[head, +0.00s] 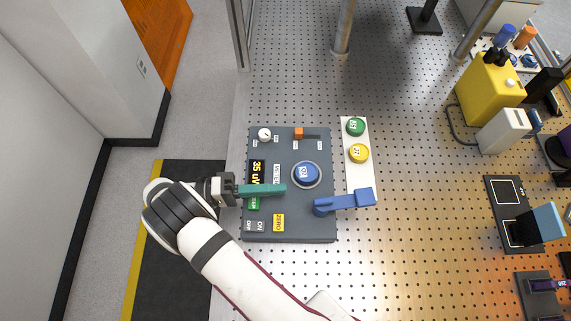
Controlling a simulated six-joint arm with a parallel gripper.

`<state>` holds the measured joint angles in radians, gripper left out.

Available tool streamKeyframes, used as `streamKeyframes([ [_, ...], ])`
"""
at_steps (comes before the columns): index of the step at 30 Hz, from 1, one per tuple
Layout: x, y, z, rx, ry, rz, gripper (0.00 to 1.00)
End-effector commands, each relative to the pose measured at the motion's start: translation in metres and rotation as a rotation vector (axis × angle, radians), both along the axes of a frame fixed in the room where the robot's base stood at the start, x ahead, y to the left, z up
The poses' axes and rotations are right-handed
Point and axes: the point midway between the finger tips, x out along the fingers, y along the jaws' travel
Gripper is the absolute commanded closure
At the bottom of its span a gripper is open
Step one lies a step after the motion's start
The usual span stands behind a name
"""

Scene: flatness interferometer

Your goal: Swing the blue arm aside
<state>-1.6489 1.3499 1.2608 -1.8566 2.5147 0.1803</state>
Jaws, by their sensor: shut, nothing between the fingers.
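The blue arm (342,202) sits at the lower right of the dark grey panel (300,228) in the head view. Its round pivot end is on the panel. Its bar reaches right, past the panel's edge, to a square blue block over the lower end of a white strip (347,130). Whatever lies under that block is hidden. My gripper (284,189) comes in from the left, above the panel. Its long teal fingers are shut and empty, with the tips left of the blue arm's pivot and apart from it.
A round blue part (306,174) sits on the panel just right of my fingertips. The panel also has a white knob (264,134) and an orange slider (298,133).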

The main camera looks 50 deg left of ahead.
Motion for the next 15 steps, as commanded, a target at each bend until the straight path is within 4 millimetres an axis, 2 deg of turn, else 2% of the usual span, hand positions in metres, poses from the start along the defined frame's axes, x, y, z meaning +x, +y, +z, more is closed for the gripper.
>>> streamKeyframes([
  [2,0.000,0.000,0.000,0.000,0.004,-0.005,1.00],
  [4,0.012,-0.003,0.006,-0.005,0.074,-0.066,1.00],
  [5,0.022,-0.007,0.011,-0.007,0.145,-0.120,1.00],
  [8,0.071,-0.029,0.034,0.059,0.557,-0.344,1.00],
  [10,0.103,-0.043,0.052,0.210,0.878,-0.414,1.00],
  [12,0.131,-0.052,0.073,0.417,1.124,-0.384,1.00],
  [15,0.164,-0.056,0.103,0.679,1.294,-0.250,1.00],
])
